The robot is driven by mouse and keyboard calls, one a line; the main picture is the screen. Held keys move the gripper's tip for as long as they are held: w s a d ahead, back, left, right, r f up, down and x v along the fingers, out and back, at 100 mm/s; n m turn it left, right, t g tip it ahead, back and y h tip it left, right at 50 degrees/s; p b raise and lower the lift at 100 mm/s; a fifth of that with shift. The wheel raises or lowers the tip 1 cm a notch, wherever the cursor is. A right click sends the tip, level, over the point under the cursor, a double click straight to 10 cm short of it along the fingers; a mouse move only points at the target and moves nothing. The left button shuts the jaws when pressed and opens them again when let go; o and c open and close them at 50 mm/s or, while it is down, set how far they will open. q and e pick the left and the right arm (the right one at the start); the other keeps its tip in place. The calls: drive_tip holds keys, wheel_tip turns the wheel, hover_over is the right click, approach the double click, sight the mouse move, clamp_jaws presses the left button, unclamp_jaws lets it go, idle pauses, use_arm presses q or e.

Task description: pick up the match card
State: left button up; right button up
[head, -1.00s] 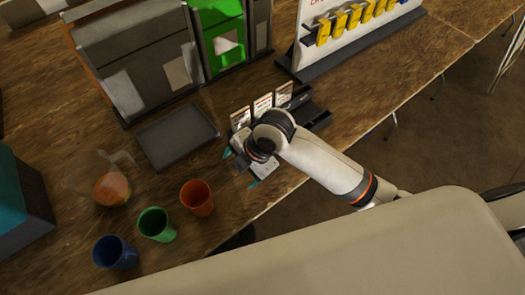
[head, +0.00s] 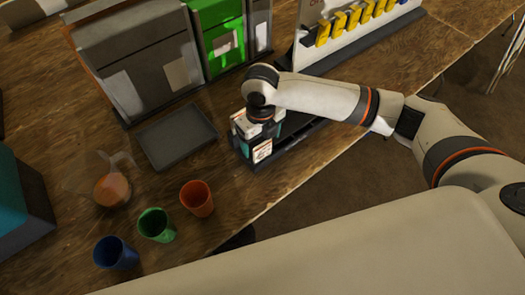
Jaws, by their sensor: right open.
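A dark card rack (head: 292,150) stands near the table's front edge. A white card with a dark picture (head: 262,150) shows at its left part, just below my right gripper; I cannot tell for sure that it is the match card. My right gripper (head: 261,139) points down over the rack, its teal fingertips on either side of this card. It is open, and I cannot tell whether it touches the card. The gripper and wrist hide most of the other cards in the rack. My left gripper is not in view.
A grey tray (head: 177,137) lies left of the rack. An orange cup (head: 197,198), a green cup (head: 156,225), a blue cup (head: 115,253) and a clear jug (head: 112,188) stand at the left. Bins (head: 140,60) and a board with yellow items (head: 340,28) stand behind.

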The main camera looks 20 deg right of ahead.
sight(262, 150)
drive_tip(key=shift+w+d+f+p, duration=0.1)
drive_tip(key=shift+f+p, duration=0.15)
drive_tip(key=shift+f, duration=1.2)
drive_tip(key=shift+d+f+p, duration=0.1)
drive_tip(key=shift+f+p, duration=0.1)
drive_tip(key=shift+f, duration=1.25)
drive_tip(key=c, duration=1.1)
